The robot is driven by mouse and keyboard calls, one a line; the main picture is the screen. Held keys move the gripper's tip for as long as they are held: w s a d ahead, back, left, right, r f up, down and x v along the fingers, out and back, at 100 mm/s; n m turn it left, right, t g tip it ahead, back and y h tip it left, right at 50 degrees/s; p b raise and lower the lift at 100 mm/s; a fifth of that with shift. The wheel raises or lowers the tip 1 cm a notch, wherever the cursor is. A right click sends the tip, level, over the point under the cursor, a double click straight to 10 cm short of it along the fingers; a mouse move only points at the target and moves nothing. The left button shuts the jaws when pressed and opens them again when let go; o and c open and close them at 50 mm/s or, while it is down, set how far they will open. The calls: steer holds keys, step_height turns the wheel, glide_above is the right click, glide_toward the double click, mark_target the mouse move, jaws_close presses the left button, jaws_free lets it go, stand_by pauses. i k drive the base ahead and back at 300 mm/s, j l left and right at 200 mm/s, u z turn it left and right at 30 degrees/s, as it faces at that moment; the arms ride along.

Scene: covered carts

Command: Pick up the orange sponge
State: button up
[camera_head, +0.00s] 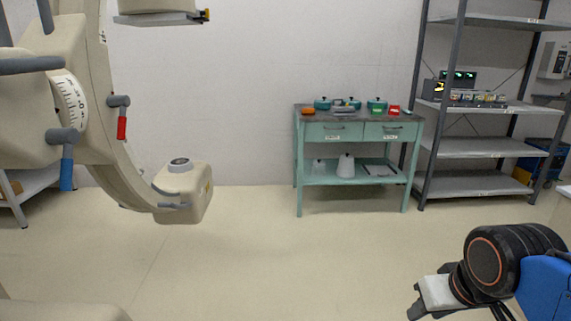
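My gripper (412,303) shows at the lower right, low over the floor in the near foreground. It is far from the cart and touches nothing that I can see. Its two dark fingers point left with a gap between them, and nothing shows in the gap. The sponge is not covered by anything.
Teal pots (376,105) and a small red item (393,109) share the cart top. Grey shelving (480,147) stands right of the cart. A large cream C-shaped machine (185,190) fills the left. The floor (290,260) before the cart is clear.

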mark_target(305, 111)
steer(key=i, duration=3.4)
